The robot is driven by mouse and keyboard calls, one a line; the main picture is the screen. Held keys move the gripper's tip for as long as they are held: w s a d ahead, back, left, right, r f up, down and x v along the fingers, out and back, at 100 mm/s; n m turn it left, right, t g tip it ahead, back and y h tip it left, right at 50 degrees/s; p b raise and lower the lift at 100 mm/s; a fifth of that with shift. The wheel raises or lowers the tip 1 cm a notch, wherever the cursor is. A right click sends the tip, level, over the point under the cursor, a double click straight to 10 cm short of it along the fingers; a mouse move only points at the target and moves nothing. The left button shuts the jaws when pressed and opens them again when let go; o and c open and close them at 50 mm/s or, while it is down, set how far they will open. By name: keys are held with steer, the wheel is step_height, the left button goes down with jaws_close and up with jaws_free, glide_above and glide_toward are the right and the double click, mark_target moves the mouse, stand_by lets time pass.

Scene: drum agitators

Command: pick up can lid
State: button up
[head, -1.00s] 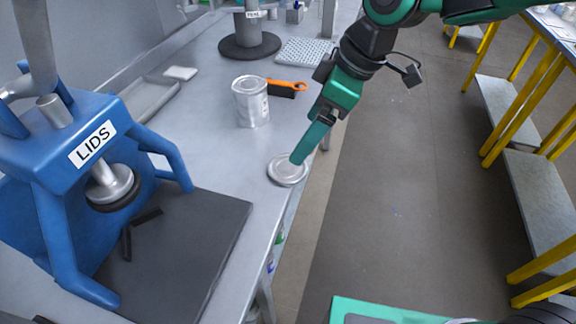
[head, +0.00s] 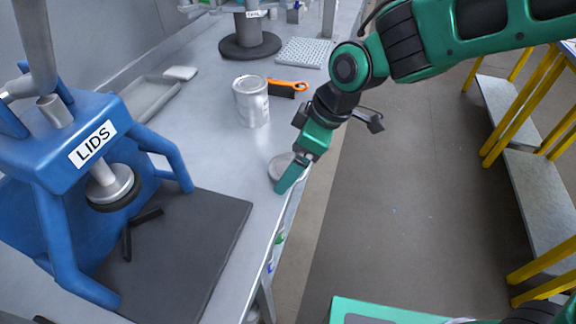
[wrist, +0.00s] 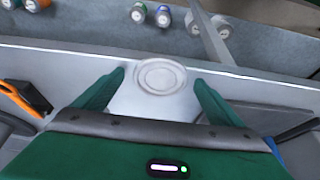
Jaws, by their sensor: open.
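The can lid (head: 279,164) is a round silver disc lying flat near the front edge of the grey bench, partly hidden behind my gripper in the head view. In the wrist view the whole lid (wrist: 160,77) shows, lying ahead of and between my green fingertips. My gripper (head: 281,188) points down at the lid; it also shows in the wrist view (wrist: 160,76), with its two fingers spread apart and nothing held. I cannot tell whether a finger touches the bench.
A silver can (head: 251,101) stands behind the lid, with an orange-handled brush (head: 287,86) beside it. A blue press labelled LIDS (head: 95,150) stands at left on a dark mat (head: 200,240). The bench edge drops to the floor at right.

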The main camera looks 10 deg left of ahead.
steer(key=c, duration=1.1)
steer(key=shift+r, duration=0.1)
